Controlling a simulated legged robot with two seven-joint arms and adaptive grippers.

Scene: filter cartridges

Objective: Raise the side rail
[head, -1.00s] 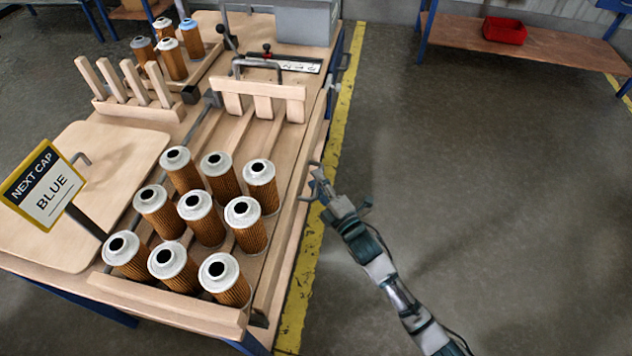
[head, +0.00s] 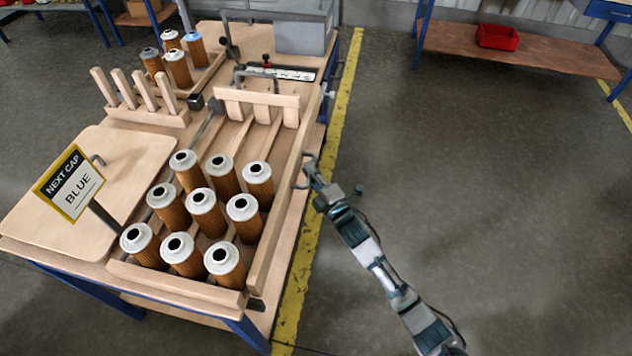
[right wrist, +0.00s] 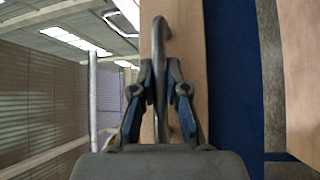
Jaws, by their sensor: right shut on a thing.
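The side rail (head: 277,232) is a long pale wooden board along the right side of the cartridge rack. A grey bar handle (head: 298,180) sits on its outer face. My right gripper (head: 309,170) is shut on this handle from the right. In the right wrist view the handle (right wrist: 159,60) passes between the two fingers (right wrist: 160,95), with the wooden board behind it. Cartridges with white caps (head: 204,199) stand in rows in the rack, just left of the rail. My left gripper is not in view.
A "NEXT CAP BLUE" sign (head: 70,183) stands at the left by a wooden board. A slotted wooden gate (head: 262,105) and a peg rack (head: 146,114) are behind. Several more cartridges (head: 177,68) stand at the back. Open floor lies right of the yellow line.

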